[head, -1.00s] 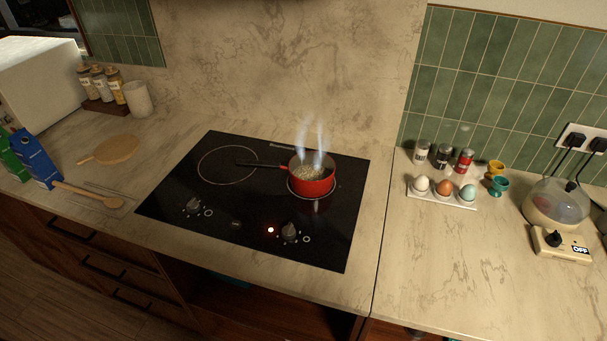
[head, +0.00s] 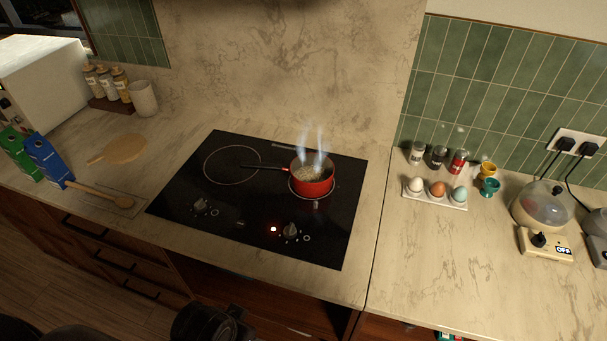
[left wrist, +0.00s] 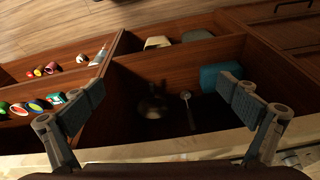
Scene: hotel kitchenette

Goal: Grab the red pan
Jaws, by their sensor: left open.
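The red pan (head: 313,180) stands upright on the right burner of the black cooktop (head: 190,219). Steam rises from it and pale contents show inside. Its dark handle (head: 263,167) points left over the cooktop. In the head view a dark part of my left arm shows at the bottom edge, below the counter front; its fingers cannot be made out there. In the left wrist view my left gripper (left wrist: 165,100) is open and empty, its fingers wide apart, away from the pan. The pan is not in the left wrist view. My right gripper is not in view.
An egg tray (head: 410,192) and an egg cooker (head: 540,206) stand on the right counter. Below the counter, a compartment (left wrist: 225,50) holds a ladle (left wrist: 188,110) and a blue item (left wrist: 215,75).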

